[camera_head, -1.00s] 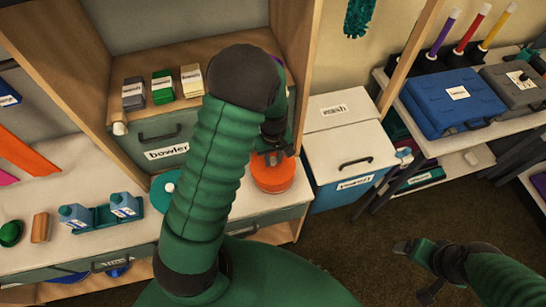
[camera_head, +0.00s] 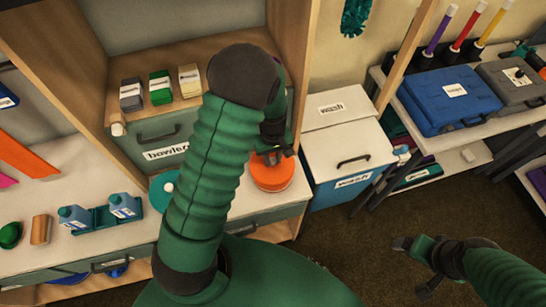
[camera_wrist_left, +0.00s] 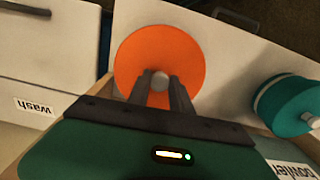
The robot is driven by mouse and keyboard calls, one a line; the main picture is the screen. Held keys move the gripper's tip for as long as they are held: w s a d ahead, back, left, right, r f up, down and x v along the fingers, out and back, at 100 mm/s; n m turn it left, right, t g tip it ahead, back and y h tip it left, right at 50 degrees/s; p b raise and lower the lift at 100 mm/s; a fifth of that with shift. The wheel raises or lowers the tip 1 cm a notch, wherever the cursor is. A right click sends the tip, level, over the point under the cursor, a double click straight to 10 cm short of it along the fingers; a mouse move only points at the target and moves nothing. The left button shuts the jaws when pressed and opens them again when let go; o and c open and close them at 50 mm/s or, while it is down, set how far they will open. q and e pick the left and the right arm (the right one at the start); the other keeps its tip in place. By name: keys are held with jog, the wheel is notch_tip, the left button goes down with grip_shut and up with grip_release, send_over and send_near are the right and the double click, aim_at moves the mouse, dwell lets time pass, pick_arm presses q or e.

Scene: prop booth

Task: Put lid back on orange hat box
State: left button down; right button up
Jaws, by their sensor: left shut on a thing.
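The orange hat box (camera_head: 272,180) stands on the pale counter, below my left gripper, at the counter's right end in the head view. Its round orange lid (camera_wrist_left: 190,55) fills the middle of the left wrist view, with a small grey knob at its centre. My left gripper (camera_wrist_left: 161,82) is shut on the lid's knob; in the head view it (camera_head: 272,154) points down over the orange top. The lid is at the box's top, but I cannot tell whether it is fully seated. My right gripper (camera_head: 415,268) is at lower right over the floor, away from the box.
A teal round box (camera_head: 161,190) stands just left of the orange one, partly behind my arm. A drawer labelled bowler (camera_head: 165,155) is behind. White-lidded bins (camera_head: 345,155) stand right of the counter. Blue bottles (camera_head: 123,205) stand left. Floor at lower right is open.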

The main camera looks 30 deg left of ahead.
pick_arm(q)
jog(key=c, duration=0.6)
grip_release()
jog(key=shift+r, duration=0.1)
jog(key=shift+r+p, duration=3.2)
jog(key=shift+r, duration=0.25)
grip_shut()
jog(key=shift+f, duration=0.25)
